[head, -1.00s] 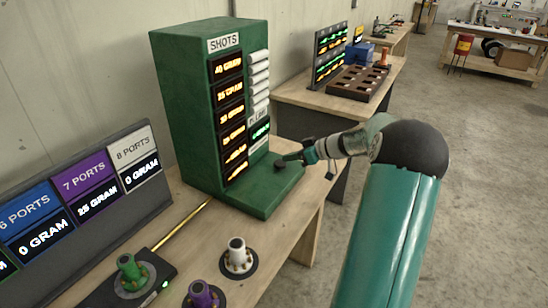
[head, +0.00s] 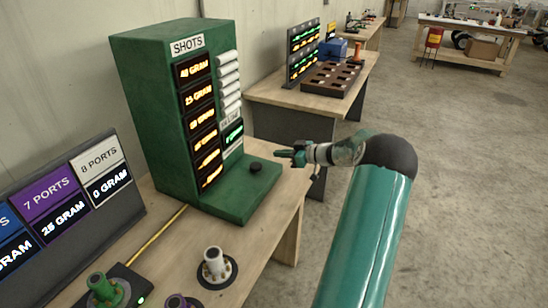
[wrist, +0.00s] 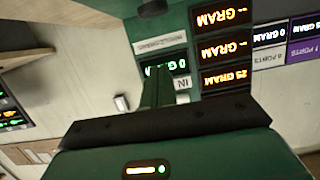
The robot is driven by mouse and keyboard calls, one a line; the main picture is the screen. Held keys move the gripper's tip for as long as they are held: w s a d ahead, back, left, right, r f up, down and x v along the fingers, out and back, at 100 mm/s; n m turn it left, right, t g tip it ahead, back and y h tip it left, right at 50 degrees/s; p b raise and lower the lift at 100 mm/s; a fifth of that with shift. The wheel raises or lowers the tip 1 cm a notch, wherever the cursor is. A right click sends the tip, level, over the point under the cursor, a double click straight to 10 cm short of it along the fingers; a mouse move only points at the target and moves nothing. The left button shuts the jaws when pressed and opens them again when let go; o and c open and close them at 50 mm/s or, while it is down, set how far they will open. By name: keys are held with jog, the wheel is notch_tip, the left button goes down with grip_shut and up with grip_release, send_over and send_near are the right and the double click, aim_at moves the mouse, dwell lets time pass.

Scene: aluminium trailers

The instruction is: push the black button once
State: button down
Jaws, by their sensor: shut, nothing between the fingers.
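The black button (head: 255,167) is a small round knob on the base of the green shots dispenser (head: 240,195). In the wrist view, which is upside down, a dark round thing at the top edge looks like the button (wrist: 152,8). My gripper (head: 283,155) is shut and empty. In the head view it lies just right of the button and slightly above it in the picture, with a visible gap. Its fingers (wrist: 158,88) point away from the camera in the wrist view.
The dispenser's panel has orange gram displays and a green one (head: 233,132). Port holders, including a white one (head: 214,265), stand on the near bench. A port display board (head: 70,210) is at left. Another table (head: 275,92) stands behind. Open floor lies to the right.

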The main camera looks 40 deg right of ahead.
send_over(261, 166)
jog(key=shift+s+f, duration=0.25)
jog(key=shift+f, duration=0.9)
notch_tip(261, 166, down, 2)
jog(key=shift+w+f, duration=0.1)
jog(key=shift+f, duration=0.9)
